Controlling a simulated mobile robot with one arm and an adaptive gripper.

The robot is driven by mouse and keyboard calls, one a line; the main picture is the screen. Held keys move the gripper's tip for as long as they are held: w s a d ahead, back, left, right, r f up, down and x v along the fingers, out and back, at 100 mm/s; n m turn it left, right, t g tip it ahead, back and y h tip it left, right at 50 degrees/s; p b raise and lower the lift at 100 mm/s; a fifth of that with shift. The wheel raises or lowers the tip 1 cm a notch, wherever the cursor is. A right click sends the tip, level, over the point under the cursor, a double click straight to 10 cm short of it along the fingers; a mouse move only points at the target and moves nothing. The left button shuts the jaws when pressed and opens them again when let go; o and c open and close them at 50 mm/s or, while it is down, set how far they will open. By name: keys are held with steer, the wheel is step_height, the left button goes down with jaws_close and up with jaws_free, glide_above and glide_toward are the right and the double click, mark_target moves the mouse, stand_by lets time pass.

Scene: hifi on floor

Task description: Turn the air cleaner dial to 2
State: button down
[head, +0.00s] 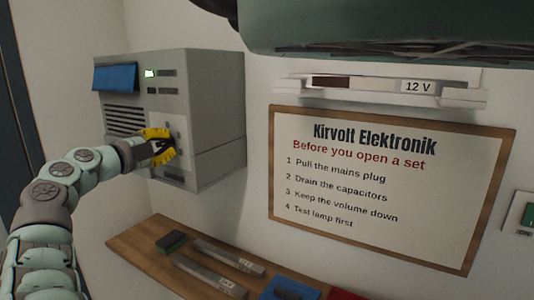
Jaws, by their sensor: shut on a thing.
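The air cleaner (216,128) is a grey box on the wall at the left, with vent slots, a blue flap (116,77) at its upper left and a small lit green display (150,73). A light panel low on its front carries the dial (169,146), of which only a dark part shows. My gripper (158,146), with yellow fingers, reaches in from the left and is shut on the dial. The fingers hide most of the dial, and I cannot read its marks or setting.
A framed notice (390,190) hangs at right, under a 12 V fixture (440,93). A green body overhangs the top.

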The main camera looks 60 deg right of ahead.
steer(key=shift+w+f+m+b, duration=0.1)
steer(key=shift+f+m+b, duration=0.15)
steer(key=shift+m+b, duration=1.15)
steer(key=shift+f+m+b, duration=0.3)
steer(key=shift+m+b, duration=0.85)
steer(key=shift+m, duration=0.5)
steer(key=shift+w+f+m+b, duration=0.1)
steer(key=shift+f+m+b, duration=0.15)
steer(key=shift+m+b, duration=1.15)
steer(key=shift+m, duration=0.25)
steer(key=c, duration=1)
jaws_free()
steer(key=shift+s+r, duration=0.1)
steer(key=a, duration=0.8)
steer(key=s+a, duration=0.1)
steer(key=a, duration=0.3)
steer(key=shift+w, duration=0.1)
